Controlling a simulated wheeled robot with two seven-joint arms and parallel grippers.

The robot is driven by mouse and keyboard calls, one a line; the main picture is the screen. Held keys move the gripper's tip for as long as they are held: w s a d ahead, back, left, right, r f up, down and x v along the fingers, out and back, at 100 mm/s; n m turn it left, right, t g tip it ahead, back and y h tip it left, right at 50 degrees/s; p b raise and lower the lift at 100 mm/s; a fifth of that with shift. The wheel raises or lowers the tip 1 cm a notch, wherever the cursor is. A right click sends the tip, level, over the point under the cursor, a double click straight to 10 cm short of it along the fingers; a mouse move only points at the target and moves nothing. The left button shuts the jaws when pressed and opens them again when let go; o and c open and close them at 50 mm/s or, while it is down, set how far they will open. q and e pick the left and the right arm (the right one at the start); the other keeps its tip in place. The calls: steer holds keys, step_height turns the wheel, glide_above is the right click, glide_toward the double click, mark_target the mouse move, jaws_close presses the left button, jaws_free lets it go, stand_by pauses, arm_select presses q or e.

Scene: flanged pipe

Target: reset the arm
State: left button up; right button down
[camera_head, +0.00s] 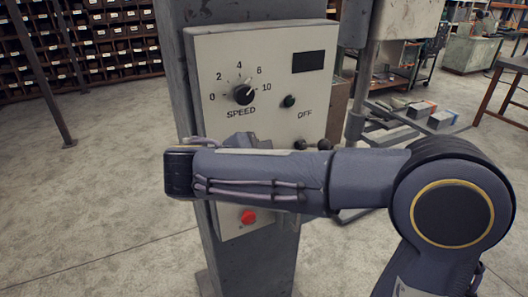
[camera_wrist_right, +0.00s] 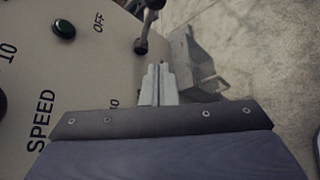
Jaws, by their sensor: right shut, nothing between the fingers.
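My right arm comes in from the right in the head view and crosses in front of a pale control panel (camera_head: 220,70). My right gripper (camera_wrist_right: 158,82) shows in the wrist view with its two grey fingers together and nothing between them. It is close to the panel, near a dark-knobbed lever (camera_wrist_right: 142,42); I cannot tell whether they touch. In the head view the forearm hides most of the gripper. My left gripper is in neither view.
The panel carries a black SPEED dial (camera_head: 243,95), a green button (camera_head: 289,101), dark knobs (camera_head: 324,144) and a red button (camera_head: 249,216). It is mounted on a grey column (camera_head: 262,265). Bin shelves (camera_head: 110,45) stand at back left. Open floor (camera_head: 90,200) lies left.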

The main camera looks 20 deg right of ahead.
steer(key=s+d+f+m+g+y, duration=0.45)
steer(key=s+d+f+y, duration=0.25)
steer(key=s+f, duration=0.4)
steer(key=s+a+f+m+t+y, duration=0.4)
steer(key=s+a+m+y, duration=0.3)
steer(key=s+m+y, duration=0.2)
steer(key=shift+s+a+f+m, duration=0.2)
steer(key=shift+s+f+m, duration=0.15)
steer(key=shift+m, duration=1)
steer(key=shift+r+t, duration=0.1)
steer(key=shift+t, duration=0.15)
